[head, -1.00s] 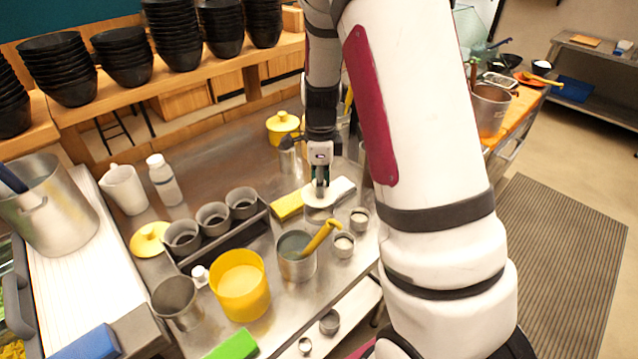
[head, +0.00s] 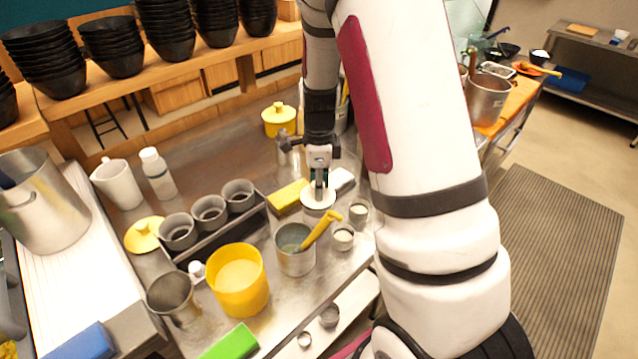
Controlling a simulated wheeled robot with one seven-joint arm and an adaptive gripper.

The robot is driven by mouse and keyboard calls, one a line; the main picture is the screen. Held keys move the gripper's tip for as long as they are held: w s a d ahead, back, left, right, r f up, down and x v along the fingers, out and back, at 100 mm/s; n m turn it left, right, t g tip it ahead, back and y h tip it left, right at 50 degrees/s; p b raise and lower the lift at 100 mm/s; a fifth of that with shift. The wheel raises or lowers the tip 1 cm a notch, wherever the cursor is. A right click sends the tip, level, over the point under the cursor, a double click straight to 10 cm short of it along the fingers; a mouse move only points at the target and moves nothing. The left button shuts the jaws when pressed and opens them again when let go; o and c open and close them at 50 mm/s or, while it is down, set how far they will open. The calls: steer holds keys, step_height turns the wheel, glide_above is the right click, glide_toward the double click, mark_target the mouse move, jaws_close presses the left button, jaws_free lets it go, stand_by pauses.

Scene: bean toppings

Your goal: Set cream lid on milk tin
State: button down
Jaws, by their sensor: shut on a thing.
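My gripper (head: 319,180) points down over the right part of the steel counter and is shut on the cream lid (head: 318,200), a pale round disc held about level. The fingertips and the lid's grip are too small to see clearly. I cannot pick out the milk tin for certain. What lies directly under the lid is hidden, so I cannot tell whether the lid touches a tin. An open grey metal tin (head: 295,261) with a yellow-handled tool (head: 322,230) in it stands just in front and to the left.
Small metal cups (head: 343,238) stand close to the right of the open tin. A yellow sponge (head: 287,196) lies left of the lid. A rack with grey cups (head: 213,240), a yellow tub (head: 240,285) and a yellow lid (head: 145,235) are farther left.

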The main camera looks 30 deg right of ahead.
steer(key=shift+f, duration=0.1)
steer(key=shift+f, duration=0.55)
stand_by(0.4)
steer(key=c, duration=1.2)
jaws_free()
steer(key=o, duration=0.5)
steer(key=shift+c, duration=0.2)
steer(key=shift+r, duration=0.1)
steer(key=shift+r+p, duration=1.15)
steer(key=shift+r, duration=1.85)
